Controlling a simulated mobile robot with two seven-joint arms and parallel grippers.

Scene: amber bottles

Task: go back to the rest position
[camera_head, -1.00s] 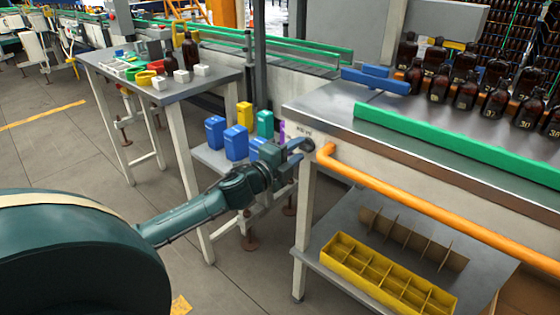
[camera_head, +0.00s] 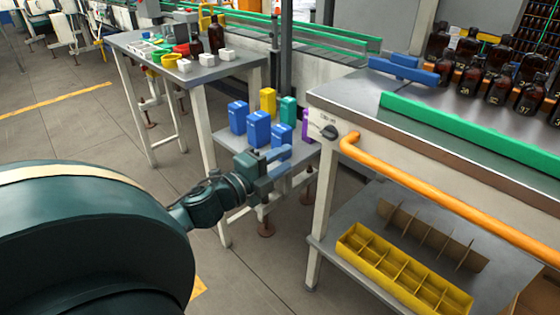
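My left gripper (camera_head: 284,160) is in the middle of the camera_head view, at the end of my dark green arm that comes in from the left. Its two blue-grey fingers look parted, with nothing seen between them. It is in front of the low shelf with the coloured boxes, and left of the workbench (camera_head: 340,92). A dark round knob (camera_head: 329,132) sits on the near corner of the workbench, under a small label, clear of the gripper. My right gripper is not in view.
Blue boxes (camera_head: 258,129), a yellow box (camera_head: 268,101) and a green box (camera_head: 288,110) stand close behind the gripper. An orange rail (camera_head: 440,194) runs along the bench front. Amber bottles (camera_head: 500,86) stand on top. A yellow divided crate (camera_head: 400,277) lies below.

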